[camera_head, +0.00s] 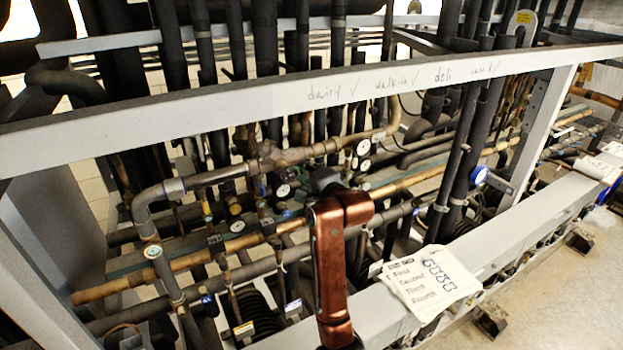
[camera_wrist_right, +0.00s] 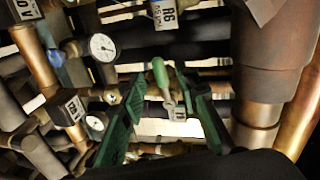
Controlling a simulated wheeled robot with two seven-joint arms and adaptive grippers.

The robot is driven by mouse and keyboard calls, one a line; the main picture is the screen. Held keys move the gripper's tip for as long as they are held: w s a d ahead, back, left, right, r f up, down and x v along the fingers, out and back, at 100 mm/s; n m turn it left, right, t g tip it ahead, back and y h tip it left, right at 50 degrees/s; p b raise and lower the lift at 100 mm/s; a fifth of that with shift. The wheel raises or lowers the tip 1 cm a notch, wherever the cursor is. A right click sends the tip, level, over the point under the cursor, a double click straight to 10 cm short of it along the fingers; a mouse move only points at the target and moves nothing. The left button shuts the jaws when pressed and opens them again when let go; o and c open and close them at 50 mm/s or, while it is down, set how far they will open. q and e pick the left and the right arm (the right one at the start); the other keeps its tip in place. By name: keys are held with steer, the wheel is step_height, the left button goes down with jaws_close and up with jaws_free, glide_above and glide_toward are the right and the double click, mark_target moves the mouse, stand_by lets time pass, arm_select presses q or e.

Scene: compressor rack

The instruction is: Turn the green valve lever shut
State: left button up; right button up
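The green valve lever (camera_wrist_right: 159,74) shows in the right wrist view, near the middle of the picture, with a metal lower part. My right gripper (camera_wrist_right: 163,92) is open, with one green finger to the left of the lever and the other to its right. I see no clear contact between the fingers and the lever. In the head view my copper-coloured right arm reaches up into the rack, and my dark right gripper (camera_head: 325,182) is among the pipes. The lever cannot be made out there. My left gripper is not in view.
Pressure gauges (camera_wrist_right: 102,47) and tagged pipes crowd around the gripper. A thick pipe (camera_wrist_right: 268,75) stands close on the right. In the head view a grey beam (camera_head: 230,95) with handwriting crosses above the arm, and a paper note (camera_head: 430,283) lies on the lower rail.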

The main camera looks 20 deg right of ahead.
steer(key=v, duration=0.8)
steer(key=shift+s, duration=0.1)
steer(key=shift+c, duration=0.3)
